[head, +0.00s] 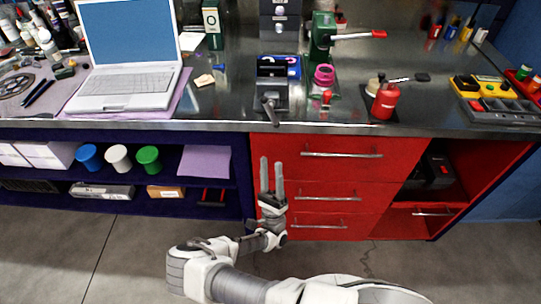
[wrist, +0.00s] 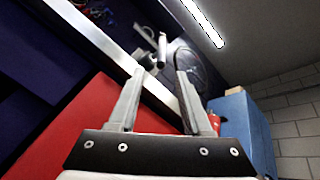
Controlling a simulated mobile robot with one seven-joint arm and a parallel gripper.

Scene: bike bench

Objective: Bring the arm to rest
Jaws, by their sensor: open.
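My gripper (head: 271,174) is in front of the red drawer cabinet (head: 350,172), below the bench top's front edge in the head view. Its two fingers point up toward the bench and stand apart, with nothing between them. In the wrist view my gripper (wrist: 156,92) also shows open and empty, its fingers spread. My arm reaches in from the bottom of the head view, bent at the elbow. I cannot tell how far the fingers are from the drawer fronts.
The metal bench top (head: 225,100) carries a laptop (head: 125,85), a vise (head: 272,85), a red bottle (head: 385,101) and a yellow-black tool tray (head: 484,87). Shelves with cups (head: 118,158) lie at lower left. Drawer handles (head: 342,155) stick out. Grey floor (head: 100,255) is clear.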

